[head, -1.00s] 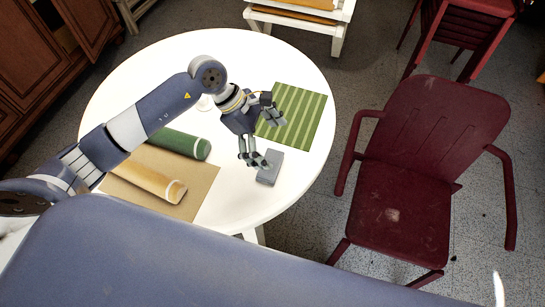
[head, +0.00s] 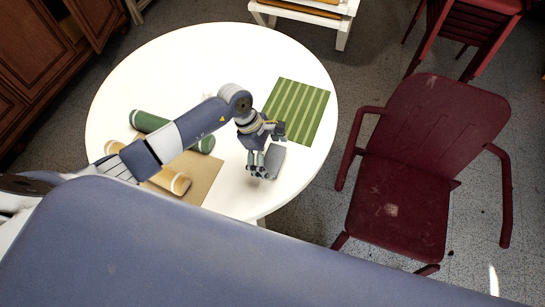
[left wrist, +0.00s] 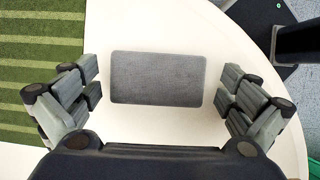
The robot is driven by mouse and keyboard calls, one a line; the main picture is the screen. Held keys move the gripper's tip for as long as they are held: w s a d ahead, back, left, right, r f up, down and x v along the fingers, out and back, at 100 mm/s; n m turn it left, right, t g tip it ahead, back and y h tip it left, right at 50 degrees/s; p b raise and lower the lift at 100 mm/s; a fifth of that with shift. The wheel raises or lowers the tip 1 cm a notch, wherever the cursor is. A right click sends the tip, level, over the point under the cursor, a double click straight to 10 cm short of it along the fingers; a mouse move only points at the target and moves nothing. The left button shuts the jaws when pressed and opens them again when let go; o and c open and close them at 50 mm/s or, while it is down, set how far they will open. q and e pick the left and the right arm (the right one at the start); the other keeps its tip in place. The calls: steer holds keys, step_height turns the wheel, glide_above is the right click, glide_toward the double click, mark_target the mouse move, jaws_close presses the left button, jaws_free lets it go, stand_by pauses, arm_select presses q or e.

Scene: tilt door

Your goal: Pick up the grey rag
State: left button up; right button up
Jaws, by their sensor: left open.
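The grey rag (head: 277,160) is a small flat rectangle on the white round table, near its right front edge. In the left wrist view the whole rag (left wrist: 157,78) shows between the finger pairs, with white tabletop on both sides of it. My left gripper (head: 269,152) is open and over the rag, hiding part of it in the head view. In the left wrist view its fingers (left wrist: 158,88) stand wide apart, left and right of the rag, and hold nothing. My right gripper is not in view.
The white table (head: 190,50) bears a green striped mat (head: 300,108) beyond the rag. A green roll (head: 150,122), a tan roll (head: 178,184) and a brown mat (head: 207,178) lie to the left, partly behind my arm. A dark red chair (head: 415,160) stands at right.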

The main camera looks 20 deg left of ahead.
arm_select(q)
steer(key=shift+d+f, duration=0.1)
steer(key=shift+f, duration=0.2)
steer(key=c, duration=1.1)
steer(key=shift+r, duration=0.15)
steer(key=shift+r+b, duration=0.35)
steer(key=shift+r, duration=0.25)
steer(key=shift+s+a+r+b, duration=0.1)
steer(key=shift+s+r+b, duration=0.15)
steer(key=shift+r, duration=0.25)
steer(key=shift+s+a+r+b, duration=0.1)
steer(key=shift+s+r+b, duration=0.1)
steer(key=shift+r, duration=0.25)
steer(key=s+a+b, duration=0.1)
steer(key=s, duration=0.3)
steer(key=s+a+r+b, duration=0.1)
steer(key=s, duration=0.4)
steer(key=s+a+b, duration=0.1)
steer(key=s, duration=0.4)
steer(key=shift+r, duration=0.25)
steer(key=shift+s+a+r, duration=0.1)
steer(key=shift+s, duration=0.25)
